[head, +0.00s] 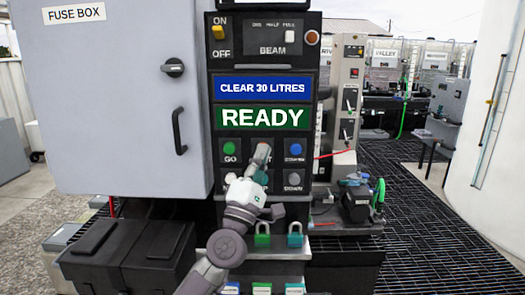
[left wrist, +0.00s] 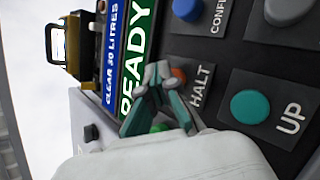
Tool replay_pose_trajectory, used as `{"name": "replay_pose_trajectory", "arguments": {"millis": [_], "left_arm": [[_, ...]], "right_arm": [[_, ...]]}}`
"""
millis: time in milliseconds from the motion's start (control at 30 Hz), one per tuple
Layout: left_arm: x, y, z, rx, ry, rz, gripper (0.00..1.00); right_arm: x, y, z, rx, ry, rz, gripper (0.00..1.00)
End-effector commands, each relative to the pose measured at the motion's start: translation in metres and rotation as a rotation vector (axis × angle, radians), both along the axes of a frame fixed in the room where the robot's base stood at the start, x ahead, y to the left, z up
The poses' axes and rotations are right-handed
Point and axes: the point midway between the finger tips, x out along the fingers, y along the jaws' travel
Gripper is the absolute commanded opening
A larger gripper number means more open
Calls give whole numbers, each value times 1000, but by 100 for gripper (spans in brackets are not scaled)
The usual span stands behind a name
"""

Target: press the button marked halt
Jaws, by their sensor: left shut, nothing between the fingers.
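The control panel carries several round buttons. In the left wrist view the orange-red halt button (left wrist: 180,75) shows in part beside the HALT label (left wrist: 201,88). My gripper covers the rest of it, and in the head view it is hidden behind my gripper. My left gripper (head: 262,152) is shut and empty, its fingertips in front of the halt button's place. In the left wrist view its fingertips (left wrist: 157,72) overlap the button's edge. I cannot tell whether they touch it. My right gripper is not in view.
Near the halt button are the green GO button (head: 229,149), the blue button (head: 295,149), the grey button (head: 293,178) and the teal UP button (left wrist: 250,106). A green READY display (head: 263,118) sits above. The fuse box (head: 110,100) stands left; padlocks (head: 262,236) hang below.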

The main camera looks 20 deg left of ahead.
Motion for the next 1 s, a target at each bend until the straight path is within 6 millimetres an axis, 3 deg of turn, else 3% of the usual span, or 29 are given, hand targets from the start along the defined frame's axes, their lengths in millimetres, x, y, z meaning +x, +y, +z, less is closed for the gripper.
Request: {"name": "replay_pose_trajectory", "arguments": {"millis": [1000], "left_arm": [[-28,-8,1,0,2,-1,0]], "right_arm": [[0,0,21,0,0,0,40]]}}
